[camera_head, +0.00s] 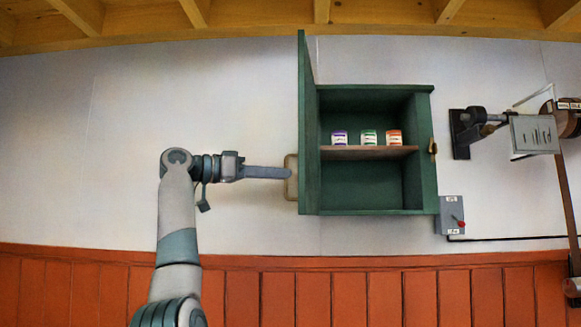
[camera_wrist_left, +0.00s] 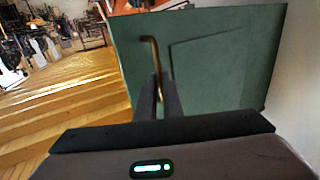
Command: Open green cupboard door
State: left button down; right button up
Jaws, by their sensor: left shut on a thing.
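The green cupboard (camera_head: 428,160) hangs on the white wall, and its inside with one shelf is in plain view. Its green door (camera_head: 308,125) stands swung out at the left side, seen nearly edge-on in the head view. The door's outer face (camera_wrist_left: 220,70) fills much of the left wrist view. A brass-coloured handle (camera_head: 290,178) is on the door, and it also shows in the left wrist view (camera_wrist_left: 151,45). My left gripper (camera_head: 286,173) is shut on the handle, its fingers (camera_wrist_left: 158,95) around the bar. My right gripper is not in view.
Three small cans (camera_head: 368,137) stand on the cupboard's shelf (camera_head: 368,153). A grey switch box (camera_head: 451,214) is on the wall at the lower right of the cupboard. A dark press-like machine (camera_head: 480,125) is farther right. The wall left of the door is bare.

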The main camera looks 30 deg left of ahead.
pick_arm(q)
jog(key=shift+a, duration=1.2)
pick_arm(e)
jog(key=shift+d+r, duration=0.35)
pick_arm(q)
jog(key=shift+d, duration=0.1)
